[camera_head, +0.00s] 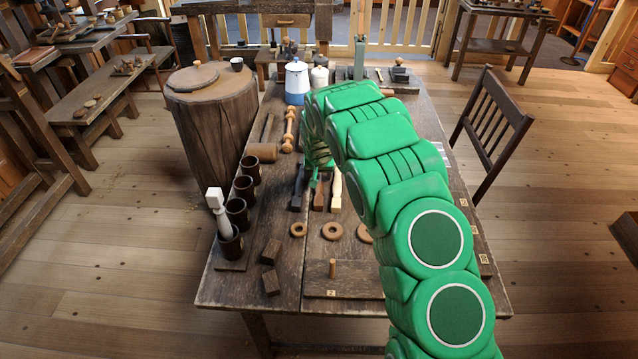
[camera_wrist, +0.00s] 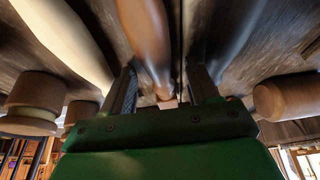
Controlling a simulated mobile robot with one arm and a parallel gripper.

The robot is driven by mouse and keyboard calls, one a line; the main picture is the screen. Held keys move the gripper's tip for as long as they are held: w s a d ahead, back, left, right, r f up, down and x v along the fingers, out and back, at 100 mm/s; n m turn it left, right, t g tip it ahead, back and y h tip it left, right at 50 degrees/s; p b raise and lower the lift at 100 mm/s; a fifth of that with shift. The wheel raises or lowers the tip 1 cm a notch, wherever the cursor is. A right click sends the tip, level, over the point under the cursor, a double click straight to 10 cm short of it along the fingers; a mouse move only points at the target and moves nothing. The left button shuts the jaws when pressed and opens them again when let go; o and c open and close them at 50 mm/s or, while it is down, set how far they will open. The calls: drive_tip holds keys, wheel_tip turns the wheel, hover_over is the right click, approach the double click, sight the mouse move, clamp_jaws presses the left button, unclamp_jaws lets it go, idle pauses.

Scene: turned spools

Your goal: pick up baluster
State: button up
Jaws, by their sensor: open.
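Three slim turned pieces lie side by side on the table: a dark one (camera_head: 298,188), a reddish-brown one (camera_head: 319,196) and a pale one (camera_head: 336,190). A beaded light-brown spindle (camera_head: 288,132) lies farther back. I cannot tell for sure which is the baluster. My gripper (camera_head: 315,178) is low over the three pieces, partly hidden by my arm. In the wrist view my gripper (camera_wrist: 163,90) is open, its fingers either side of the reddish-brown piece (camera_wrist: 147,35). The pale piece (camera_wrist: 65,38) is left of the fingers, the dark one (camera_wrist: 235,35) right.
Several dark cups (camera_head: 237,213) stand along the table's left edge, one holding a pale turned piece (camera_head: 217,202). Wooden rings (camera_head: 332,231), small blocks (camera_head: 271,283) and a pegged board (camera_head: 345,280) lie nearer. A mallet (camera_head: 263,152) and a white-and-blue pot (camera_head: 297,80) are behind.

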clamp_jaws()
idle(0.3)
drive_tip(key=shift+r, duration=0.1)
